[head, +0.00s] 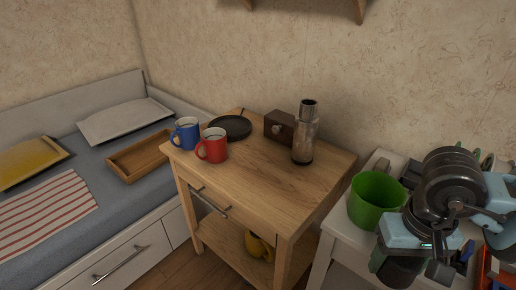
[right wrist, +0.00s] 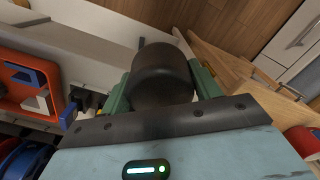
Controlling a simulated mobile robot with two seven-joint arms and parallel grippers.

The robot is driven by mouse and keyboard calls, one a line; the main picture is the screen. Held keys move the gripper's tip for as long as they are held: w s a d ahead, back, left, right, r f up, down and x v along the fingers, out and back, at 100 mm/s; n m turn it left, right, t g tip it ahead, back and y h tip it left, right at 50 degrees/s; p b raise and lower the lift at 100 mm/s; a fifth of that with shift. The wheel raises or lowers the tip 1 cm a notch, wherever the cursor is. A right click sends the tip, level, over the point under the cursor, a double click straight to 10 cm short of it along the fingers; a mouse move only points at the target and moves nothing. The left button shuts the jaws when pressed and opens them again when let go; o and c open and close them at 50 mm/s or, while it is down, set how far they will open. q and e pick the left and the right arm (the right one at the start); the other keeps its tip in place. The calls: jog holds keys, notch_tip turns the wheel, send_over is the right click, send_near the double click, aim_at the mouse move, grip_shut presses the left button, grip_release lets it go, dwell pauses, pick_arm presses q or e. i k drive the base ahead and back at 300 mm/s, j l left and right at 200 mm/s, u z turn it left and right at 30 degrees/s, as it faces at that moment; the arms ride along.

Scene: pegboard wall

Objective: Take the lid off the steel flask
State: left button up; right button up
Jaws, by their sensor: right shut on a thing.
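The steel flask (head: 304,138) stands upright on the wooden side table, towards its back right. Its narrow neck shows at the top with a dark rim and no lid on it. My right gripper (head: 398,266) is low at the right of the head view, well away from the flask. In the right wrist view, its green fingers are shut on a dark, round, cylindrical piece (right wrist: 162,76) that looks like the flask's lid. The head view does not show this piece clearly. My left gripper is not in view.
The side table (head: 262,160) also holds a blue mug (head: 186,134), a red mug (head: 213,147), a dark plate (head: 231,127) and a brown box (head: 279,126). A green pot (head: 376,202) stands on the white table beside my right arm. An orange tray (right wrist: 28,92) shows in the wrist view.

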aim_at(306, 123)
jog(key=i+j+u, duration=0.5)
jog(key=i+j, duration=0.35)
